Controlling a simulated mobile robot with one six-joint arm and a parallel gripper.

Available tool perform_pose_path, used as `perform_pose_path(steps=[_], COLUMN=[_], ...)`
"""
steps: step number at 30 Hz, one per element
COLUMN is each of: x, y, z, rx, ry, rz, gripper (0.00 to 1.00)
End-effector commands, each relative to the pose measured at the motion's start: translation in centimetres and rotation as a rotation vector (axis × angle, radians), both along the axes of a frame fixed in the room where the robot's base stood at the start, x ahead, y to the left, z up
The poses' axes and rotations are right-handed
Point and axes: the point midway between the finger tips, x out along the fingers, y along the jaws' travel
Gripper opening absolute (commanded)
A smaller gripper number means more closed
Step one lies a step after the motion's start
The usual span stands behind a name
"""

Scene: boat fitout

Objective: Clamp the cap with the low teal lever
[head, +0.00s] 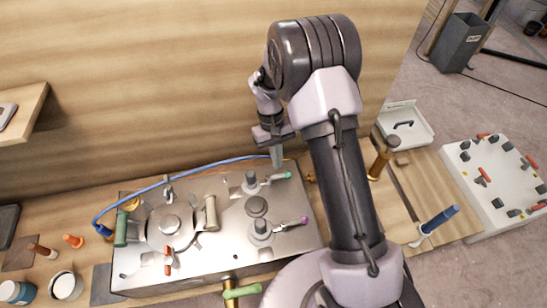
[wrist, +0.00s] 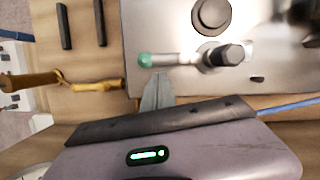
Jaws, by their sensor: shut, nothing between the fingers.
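The teal-tipped lever (head: 279,177) lies low and roughly level over the metal plate, running from a dark clamp post (head: 251,180). In the wrist view its teal knob (wrist: 146,60) is at the left end of the silver bar and the dark post (wrist: 228,55) at the right. A round dark cap (head: 257,206) sits beside this post; it also shows in the wrist view (wrist: 212,14). My gripper (head: 276,160) is shut and empty, pointing down. In the wrist view its fingertips (wrist: 158,76) are beside the bar near the knob; I cannot tell whether they touch.
A purple-tipped lever (head: 302,220) stands on the cap's other side. A large round lid (head: 171,226) and a blue hose (head: 165,182) are on the left. Yellow fittings (wrist: 95,87) are close by in the wrist view. The wooden wall (head: 150,90) rises behind.

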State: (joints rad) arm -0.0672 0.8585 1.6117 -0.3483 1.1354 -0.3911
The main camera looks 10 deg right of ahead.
Motion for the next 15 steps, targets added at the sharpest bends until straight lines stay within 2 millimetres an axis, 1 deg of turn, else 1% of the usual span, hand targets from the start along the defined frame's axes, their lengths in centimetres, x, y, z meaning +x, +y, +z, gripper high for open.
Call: perform_pose_path(steps=[7,15], x=[-0.52,-0.85], y=[-0.48,-0.70], z=[-0.01,0.01], rx=[0.000,0.000], ry=[0.000,0.000], rz=[-0.136,-0.209], gripper=[0.00,0.00])
